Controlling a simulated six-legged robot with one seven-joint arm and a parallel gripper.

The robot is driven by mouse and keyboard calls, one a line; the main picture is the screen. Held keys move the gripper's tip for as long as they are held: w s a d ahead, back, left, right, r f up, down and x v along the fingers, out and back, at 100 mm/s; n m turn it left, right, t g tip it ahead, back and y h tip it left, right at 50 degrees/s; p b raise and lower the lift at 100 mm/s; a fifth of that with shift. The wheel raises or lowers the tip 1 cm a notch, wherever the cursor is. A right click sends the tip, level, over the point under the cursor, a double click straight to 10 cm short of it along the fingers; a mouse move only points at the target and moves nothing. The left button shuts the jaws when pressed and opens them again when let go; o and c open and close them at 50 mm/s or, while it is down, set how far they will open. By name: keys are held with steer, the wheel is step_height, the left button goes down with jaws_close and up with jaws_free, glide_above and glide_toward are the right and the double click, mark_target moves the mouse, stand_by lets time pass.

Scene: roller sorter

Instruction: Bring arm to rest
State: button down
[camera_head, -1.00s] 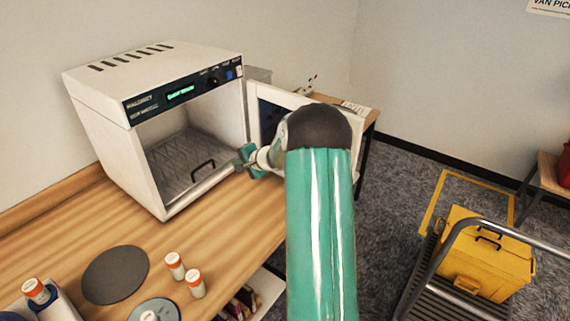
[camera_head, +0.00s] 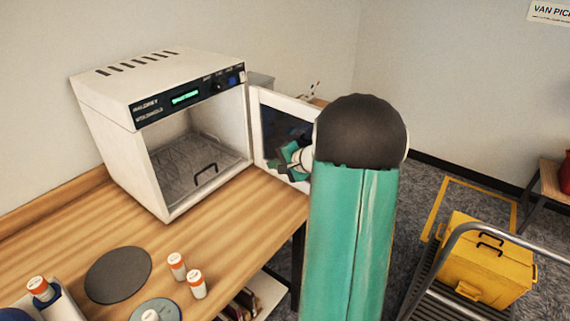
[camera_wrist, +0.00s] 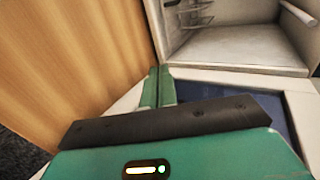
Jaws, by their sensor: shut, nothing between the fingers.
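My gripper (camera_head: 290,154) is in front of the open door (camera_head: 270,120) of the white cabinet, mostly hidden behind my teal arm with its dark joint. In the wrist view, my gripper's two green fingers (camera_wrist: 158,86) are together with nothing between them. They point toward the cabinet opening, with the wooden bench on the left and the door's dark pane (camera_wrist: 290,115) beneath and to the right. I cannot tell whether the gripper touches the door.
The white cabinet (camera_head: 105,105) stands open on the wooden bench (camera_head: 225,210), with a handled rack (camera_head: 185,170) inside. Orange-capped bottles (camera_head: 197,284) and a dark round mat (camera_head: 118,274) are nearer. A yellow case (camera_head: 485,265) sits on a cart at right, over grey carpet.

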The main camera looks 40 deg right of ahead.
steer(key=v, duration=0.4)
steer(key=shift+s, duration=0.2)
steer(key=s+a+r+n+g+y, duration=0.1)
steer(key=s+a+r+n+g, duration=0.2)
steer(key=a, duration=1)
steer(key=a+r+n+g+y, duration=0.2)
steer(key=a+r+n, duration=0.25)
steer(key=a, duration=0.75)
steer(key=s+a+r+n+g+h, duration=0.1)
steer(key=s+a+n+h, duration=0.3)
steer(key=s+a+n, duration=0.5)
steer(key=s+a, duration=0.3)
steer(key=s, duration=0.3)
steer(key=shift+h, duration=0.3)
